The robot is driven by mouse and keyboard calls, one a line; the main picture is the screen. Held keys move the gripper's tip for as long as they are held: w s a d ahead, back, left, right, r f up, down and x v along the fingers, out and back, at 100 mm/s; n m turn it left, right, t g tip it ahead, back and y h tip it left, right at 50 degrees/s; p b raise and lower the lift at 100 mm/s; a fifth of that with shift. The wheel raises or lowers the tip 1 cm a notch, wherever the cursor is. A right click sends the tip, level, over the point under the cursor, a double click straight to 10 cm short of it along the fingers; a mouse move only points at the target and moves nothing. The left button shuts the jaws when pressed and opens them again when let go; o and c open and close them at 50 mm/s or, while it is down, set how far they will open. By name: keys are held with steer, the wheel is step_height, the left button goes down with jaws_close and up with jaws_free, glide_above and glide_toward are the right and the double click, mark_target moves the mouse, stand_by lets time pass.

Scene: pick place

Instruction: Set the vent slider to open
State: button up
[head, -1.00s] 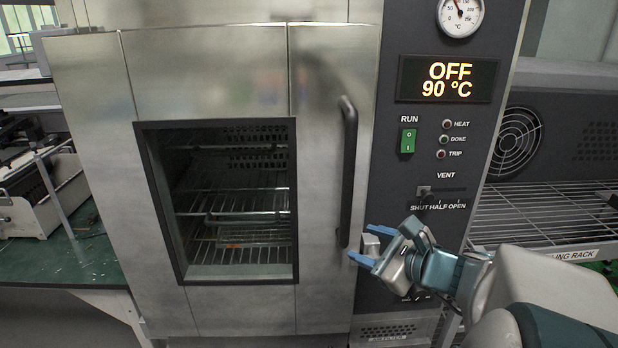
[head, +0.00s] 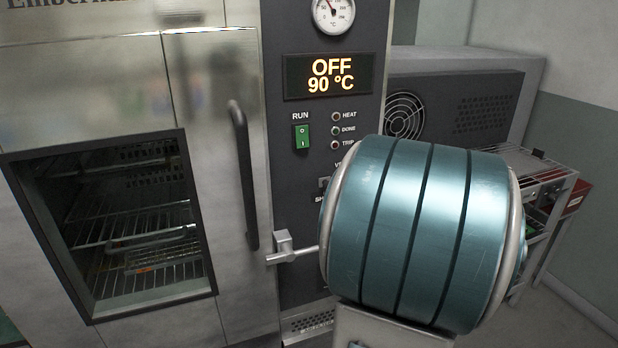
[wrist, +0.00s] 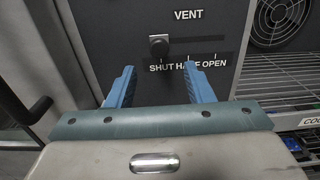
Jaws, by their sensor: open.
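The vent slider knob (wrist: 158,45) is a small grey block on the dark control panel in the wrist view. It sits at the left end of its slot, above the SHUT mark. The HALF and OPEN marks (wrist: 214,64) lie to its right. My gripper (wrist: 163,80) is open and empty, with two blue fingers pointing at the panel below the VENT label. The knob is a little beyond and above the fingertips, between their lines, nearer the left one. In the head view my arm covers most of the vent area, and my fingers are hidden.
The oven door (head: 215,230) with its dark handle (head: 242,175) is left of the panel. A door latch (head: 288,250) juts out low beside the panel. The display (head: 330,76) reads OFF, 90 °C. A wire rack (wrist: 275,80) stands to the right.

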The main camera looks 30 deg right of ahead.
steer(key=p+x, duration=0.1)
steer(key=x, duration=0.9)
steer(key=shift+a+f+p, duration=0.1)
steer(key=shift+a+p, duration=0.05)
steer(key=shift+p, duration=0.2)
